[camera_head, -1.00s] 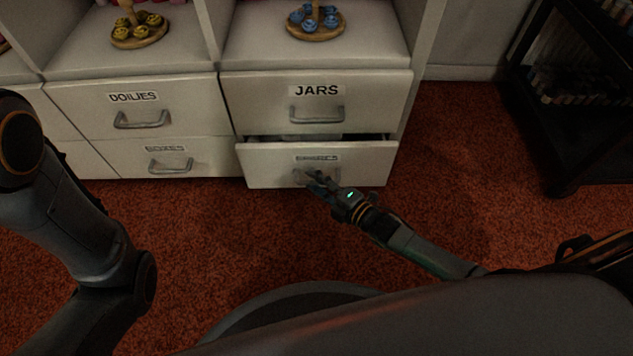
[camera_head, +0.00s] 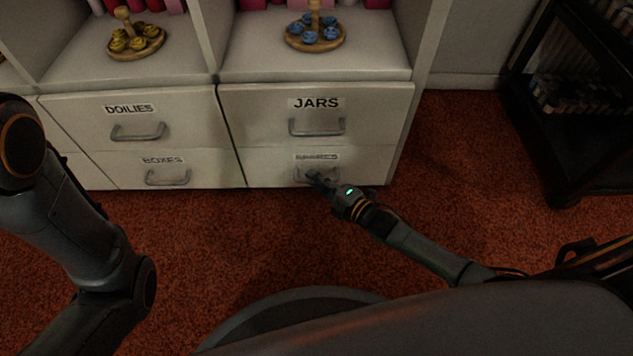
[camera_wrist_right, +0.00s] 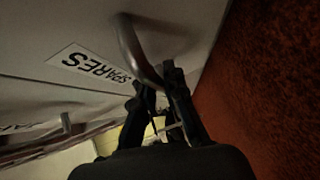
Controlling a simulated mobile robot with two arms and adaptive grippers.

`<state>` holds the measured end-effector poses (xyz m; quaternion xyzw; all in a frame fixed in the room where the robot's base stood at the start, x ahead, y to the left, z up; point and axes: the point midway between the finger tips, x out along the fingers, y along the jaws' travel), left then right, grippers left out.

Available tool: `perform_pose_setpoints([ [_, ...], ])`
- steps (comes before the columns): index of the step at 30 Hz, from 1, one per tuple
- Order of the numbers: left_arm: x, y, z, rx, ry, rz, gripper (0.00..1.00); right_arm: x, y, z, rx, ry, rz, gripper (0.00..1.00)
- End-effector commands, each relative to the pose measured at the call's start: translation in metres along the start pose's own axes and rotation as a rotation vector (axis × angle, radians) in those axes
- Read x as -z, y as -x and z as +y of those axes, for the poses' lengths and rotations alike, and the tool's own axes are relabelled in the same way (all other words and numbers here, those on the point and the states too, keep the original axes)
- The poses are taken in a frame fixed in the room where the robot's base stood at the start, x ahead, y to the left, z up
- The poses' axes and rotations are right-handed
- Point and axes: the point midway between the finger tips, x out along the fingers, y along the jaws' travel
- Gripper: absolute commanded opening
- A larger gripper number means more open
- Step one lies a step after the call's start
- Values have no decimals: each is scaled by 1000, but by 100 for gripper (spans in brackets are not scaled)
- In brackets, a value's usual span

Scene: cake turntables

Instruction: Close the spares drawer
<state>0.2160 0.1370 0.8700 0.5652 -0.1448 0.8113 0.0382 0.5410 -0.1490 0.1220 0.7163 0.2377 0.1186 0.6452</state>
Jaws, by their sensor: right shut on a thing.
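The spares drawer (camera_head: 268,167) is the lower right drawer of the white cabinet, below the jars drawer. Its front looks flush with the fronts around it, with no gap showing above it. Its label also shows, turned, in the right wrist view (camera_wrist_right: 95,68). My right gripper (camera_head: 314,178) is at this drawer's front and is shut on its grey handle (camera_wrist_right: 138,55); the fingers hide part of the handle in the head view. My left arm is at the left of the head view, but its gripper is out of view.
The jars drawer (camera_head: 260,112), doilies drawer (camera_head: 80,115) and boxes drawer (camera_head: 120,172) look shut. Round wooden stands with yellow (camera_head: 136,53) and blue pieces (camera_head: 314,46) sit on the shelves above. A black rack (camera_head: 560,150) stands at the right. Red carpet is clear before the cabinet.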

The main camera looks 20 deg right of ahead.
Motion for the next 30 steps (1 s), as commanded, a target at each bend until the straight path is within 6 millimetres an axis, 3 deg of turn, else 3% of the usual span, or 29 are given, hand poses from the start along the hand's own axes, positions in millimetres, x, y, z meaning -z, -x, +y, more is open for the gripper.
perform_pose_setpoints([
  [3, 1, 0, 0, 0, 0, 2, 73, -6, -2, 2, 0, 1, -11, 0],
  [4, 2, 0, 0, 0, 0, 3, 73, -6, -2, 2, 0, 1, -11, 13],
  [6, 3, 0, 0, 0, 0, 5, 73, -6, -2, 2, 0, 2, -11, 27],
  [8, 3, 0, 0, 0, 0, 6, 73, -5, -2, 2, 0, 1, -10, 35],
  [20, 3, 0, -1, 3, -1, 3, 73, -4, 9, 1, 0, 0, -7, 35],
  [30, 3, 0, 0, 1, 0, 5, 73, -3, 78, -1, 4, 0, -8, 35],
])
